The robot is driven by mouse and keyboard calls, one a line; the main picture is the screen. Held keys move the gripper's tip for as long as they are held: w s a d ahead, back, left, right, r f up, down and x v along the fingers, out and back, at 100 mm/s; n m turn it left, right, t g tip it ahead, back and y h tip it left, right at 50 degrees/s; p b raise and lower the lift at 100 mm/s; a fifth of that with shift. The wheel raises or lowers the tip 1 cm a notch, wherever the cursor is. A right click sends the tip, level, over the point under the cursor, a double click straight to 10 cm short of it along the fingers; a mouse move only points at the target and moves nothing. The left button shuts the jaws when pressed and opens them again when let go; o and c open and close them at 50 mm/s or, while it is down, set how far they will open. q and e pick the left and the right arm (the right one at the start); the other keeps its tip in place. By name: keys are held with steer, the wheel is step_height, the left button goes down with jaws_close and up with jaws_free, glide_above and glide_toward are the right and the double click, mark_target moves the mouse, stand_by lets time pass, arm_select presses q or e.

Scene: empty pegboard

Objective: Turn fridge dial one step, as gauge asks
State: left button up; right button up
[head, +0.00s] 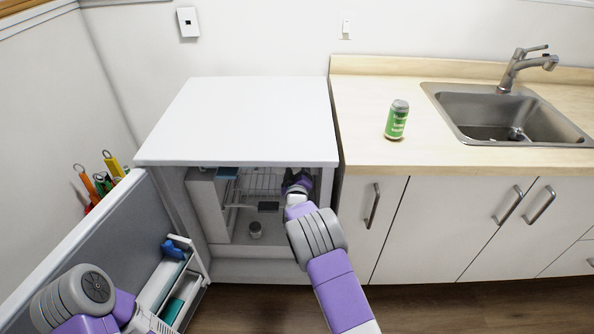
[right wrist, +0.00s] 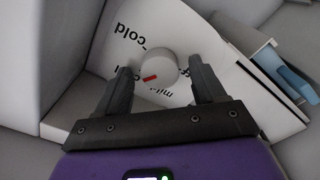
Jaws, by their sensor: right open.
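The white fridge (head: 235,120) stands with its door (head: 90,250) swung open to the left. My right arm reaches into it, and my right gripper (head: 297,182) is at the upper right of the interior. In the right wrist view the round white dial (right wrist: 158,66) with a red mark sits on a white label (right wrist: 180,35) with upside-down black words, "cold" among them. The red mark points to the lower left. My open right gripper (right wrist: 162,80) has one finger either side of the dial, with gaps visible. My left gripper is out of view; its arm shows at lower left. I cannot make out a gauge reading.
Inside the fridge are a wire shelf (head: 262,184), a small dark box (head: 268,207) and a small jar (head: 255,229). The door shelves hold blue and green items. A green can (head: 397,120) stands on the counter (head: 365,95) left of the sink (head: 500,110).

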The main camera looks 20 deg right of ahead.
steer(key=c, duration=1.1)
steer(key=shift+o, duration=0.2)
steer(key=shift+m, duration=0.4)
steer(key=m, duration=1.3)
steer(key=shift+d, duration=0.15)
